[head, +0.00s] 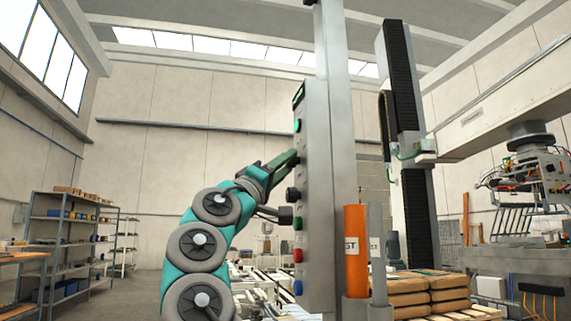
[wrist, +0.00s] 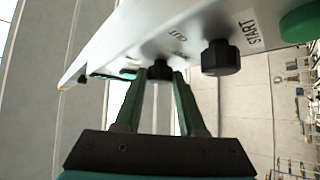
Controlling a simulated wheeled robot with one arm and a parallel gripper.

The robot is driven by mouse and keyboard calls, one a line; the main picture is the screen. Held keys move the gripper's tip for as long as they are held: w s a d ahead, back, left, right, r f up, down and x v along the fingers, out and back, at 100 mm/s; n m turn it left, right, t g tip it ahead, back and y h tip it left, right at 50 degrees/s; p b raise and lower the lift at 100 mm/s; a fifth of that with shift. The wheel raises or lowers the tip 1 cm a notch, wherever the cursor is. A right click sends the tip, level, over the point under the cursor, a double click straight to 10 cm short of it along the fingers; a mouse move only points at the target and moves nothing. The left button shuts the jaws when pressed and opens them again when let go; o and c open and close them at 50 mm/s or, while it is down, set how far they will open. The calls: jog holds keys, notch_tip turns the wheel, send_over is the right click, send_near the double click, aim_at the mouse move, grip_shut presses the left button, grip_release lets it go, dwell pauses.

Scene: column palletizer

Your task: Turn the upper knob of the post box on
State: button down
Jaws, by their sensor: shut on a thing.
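The post box (head: 314,200) is a tall grey panel box on a metal post in the middle of the head view. Its upper knob (wrist: 160,71) is small and black and shows between my fingertips in the wrist view; in the head view my fingers cover it. My gripper (head: 294,156) has green fingers reaching right to the box face. It is shut on the upper knob, one finger on each side (wrist: 159,76). The lower knob (head: 293,194), also black, sits just below and is free. It shows right of my fingers in the wrist view (wrist: 221,58). The upper knob's pointer direction is hidden.
A green lamp (head: 298,126) sits above the upper knob. A green button (wrist: 300,23) beside a START label, a red button (head: 298,256) and a blue button (head: 298,288) are lower down. An orange cylinder (head: 356,250) and stacked sacks (head: 408,285) stand at right.

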jog(key=m+h, duration=0.1)
jog(key=m+g+h+p, duration=0.1)
jog(key=m, duration=0.1)
jog(key=m+h, duration=0.1)
jog(key=h, duration=0.1)
jog(key=shift+w+f+m, duration=0.15)
jog(key=shift+w+m, duration=0.15)
jog(key=shift+w+a+f+m+g+h+p, duration=0.1)
jog(key=shift+m+g+h+p, duration=0.15)
jog(key=shift+m+g+h, duration=0.7)
jog(key=shift+w+a+f+m+g+h+p, duration=0.1)
jog(key=shift+m+g+h+p, duration=0.15)
jog(key=shift+m+g+h, duration=0.7)
jog(key=shift+m+t, duration=0.3)
jog(key=shift+m, duration=0.4)
jog(key=shift+r+m+g+h, duration=0.15)
jog(key=shift+m+g+h, duration=0.95)
jog(key=shift+m+g, duration=0.55)
jog(key=c, duration=0.5)
grip_release()
jog(key=shift+d, duration=0.1)
jog(key=b+v, duration=0.2)
jog(key=v, duration=0.6)
